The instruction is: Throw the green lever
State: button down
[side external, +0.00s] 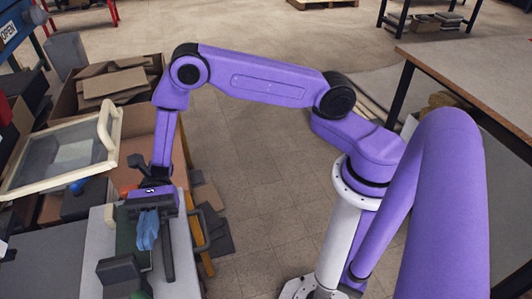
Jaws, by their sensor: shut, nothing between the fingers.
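My gripper (152,212) is at the lower left, at the end of my purple arm, over a light grey bench. It is shut with nothing held. A dark green part (126,243) shows just below and left of it, partly hidden by the gripper; I cannot tell whether this is the green lever. A smaller green piece (140,295) shows at the bottom edge of the picture. A crumpled blue cloth-like piece (147,230) is right by the gripper; whether they touch is unclear. A dark upright bar shows beside the cloth.
A dark block-shaped thing (119,272) lies on the light grey bench (93,255). A cream-framed glass panel (65,155) is tilted up at the left. Open cardboard boxes (105,85) stand behind. A brown-topped table (480,75) is at the right. The tiled floor between is mostly clear.

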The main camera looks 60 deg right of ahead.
jog(key=v, duration=1.1)
jog(key=shift+w+d, duration=0.1)
jog(key=shift+d, duration=0.2)
jog(key=s+d+r+n+g+h, duration=0.15)
jog(key=s+r+n+h, duration=0.35)
jog(key=s+n+h, duration=0.55)
jog(key=s+d+r+n+t+h, duration=0.3)
jog(key=s+d+n+t+h, duration=0.3)
jog(key=s+d, duration=0.5)
jog(key=shift+d+r+n+t, duration=0.2)
jog(key=shift+d+n+t, duration=0.4)
jog(key=shift+t, duration=0.45)
jog(key=shift+a, duration=0.1)
jog(key=d+n+t, duration=0.1)
jog(key=n+t, duration=0.1)
jog(key=d+n+t, duration=0.1)
jog(key=d+n, duration=0.1)
jog(key=s+d+r+n+t+y, duration=0.1)
jog(key=d+n+t, duration=0.1)
jog(key=shift+d+r+t, duration=0.15)
jog(key=shift+d+t, duration=0.1)
jog(key=shift+t, duration=0.05)
